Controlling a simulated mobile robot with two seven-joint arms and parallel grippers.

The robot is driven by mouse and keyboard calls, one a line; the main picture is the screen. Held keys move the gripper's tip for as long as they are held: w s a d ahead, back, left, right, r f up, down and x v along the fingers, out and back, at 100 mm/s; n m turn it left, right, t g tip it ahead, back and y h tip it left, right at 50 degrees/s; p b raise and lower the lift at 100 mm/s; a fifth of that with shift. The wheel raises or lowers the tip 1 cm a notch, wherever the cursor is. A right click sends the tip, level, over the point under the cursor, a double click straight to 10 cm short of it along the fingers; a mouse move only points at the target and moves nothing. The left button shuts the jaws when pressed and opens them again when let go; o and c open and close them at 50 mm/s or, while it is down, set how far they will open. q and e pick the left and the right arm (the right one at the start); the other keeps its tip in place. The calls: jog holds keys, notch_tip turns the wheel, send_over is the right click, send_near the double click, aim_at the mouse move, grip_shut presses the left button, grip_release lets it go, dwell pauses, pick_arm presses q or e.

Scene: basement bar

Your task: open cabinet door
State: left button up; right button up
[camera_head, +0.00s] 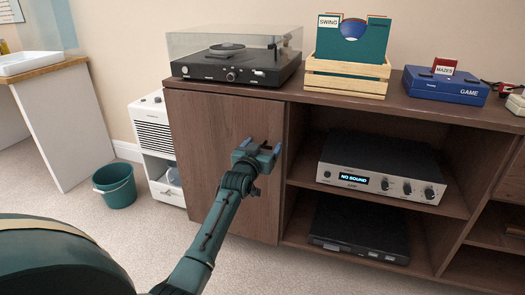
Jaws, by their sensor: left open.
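The brown wooden cabinet door (205,140) is at the left end of the long low cabinet (430,112). It looks shut, flush with the cabinet front. My left gripper (260,147) is in front of the right part of the door, near its right edge. Its fingers are apart and I see nothing between them. I cannot tell whether it touches the door. No handle shows on the door; the gripper and arm hide part of it. My right gripper is not in the picture.
A record player (235,62) stands on top above the door. A wooden record crate (345,82) and a blue game box (445,85) are further right. An amplifier (382,165) sits on the open shelf. A white appliance (155,140) and green bin (115,186) stand left of the door.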

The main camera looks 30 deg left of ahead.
pick_arm(q)
jog(key=c, duration=1.4)
